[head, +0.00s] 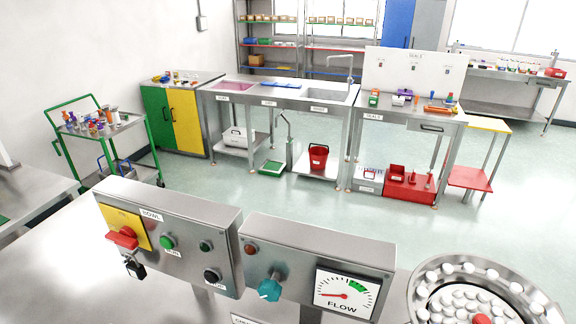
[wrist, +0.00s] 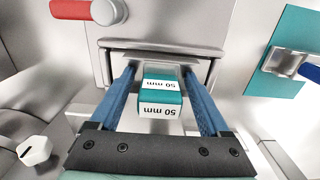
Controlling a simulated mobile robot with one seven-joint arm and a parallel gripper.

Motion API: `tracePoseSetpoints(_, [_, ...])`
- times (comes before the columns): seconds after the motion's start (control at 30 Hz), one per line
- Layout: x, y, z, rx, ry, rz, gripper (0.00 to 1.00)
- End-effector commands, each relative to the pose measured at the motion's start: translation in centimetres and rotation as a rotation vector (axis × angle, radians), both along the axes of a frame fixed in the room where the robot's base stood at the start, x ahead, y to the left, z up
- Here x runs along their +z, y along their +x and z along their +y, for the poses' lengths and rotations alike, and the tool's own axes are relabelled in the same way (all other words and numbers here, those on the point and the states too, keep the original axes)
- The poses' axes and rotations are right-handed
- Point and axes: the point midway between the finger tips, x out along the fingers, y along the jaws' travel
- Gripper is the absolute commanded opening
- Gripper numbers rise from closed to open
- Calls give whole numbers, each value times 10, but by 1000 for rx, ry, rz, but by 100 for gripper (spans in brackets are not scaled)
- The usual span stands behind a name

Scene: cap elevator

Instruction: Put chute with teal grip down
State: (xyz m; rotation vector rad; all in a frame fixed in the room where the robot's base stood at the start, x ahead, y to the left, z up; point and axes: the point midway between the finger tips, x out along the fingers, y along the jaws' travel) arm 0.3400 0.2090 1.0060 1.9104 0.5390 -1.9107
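In the wrist view, a teal and white block (wrist: 160,97) marked "50 mm" sits between the fingers of my gripper (wrist: 157,72). Its lettering is upside down in the picture. The blue fingers stand on both sides of the block, with visible gaps beside it, so the gripper looks open. A metal frame or lip (wrist: 160,55) lies just beyond the fingertips. I cannot tell whether the block is the chute's teal grip. My gripper and the block do not show in the head view.
A red handle (wrist: 72,9) and a teal plate (wrist: 278,50) flank the gripper. The head view shows the BOWL control box (head: 170,230), the FLOW gauge box (head: 320,265) and a bowl of white caps (head: 415,285). Open floor lies beyond, before the benches.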

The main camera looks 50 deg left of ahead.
Motion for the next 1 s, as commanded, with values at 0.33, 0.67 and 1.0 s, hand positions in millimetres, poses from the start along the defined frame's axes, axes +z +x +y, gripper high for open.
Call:
tracePoseSetpoints(0.33, [8, 1, 0, 0, 2, -3, 80])
tracePoseSetpoints(0.67, [70, 2, 1, -1, 5, -5, 80])
tracePoseSetpoints(1.0, [121, 0, 0, 0, 1, -1, 80])
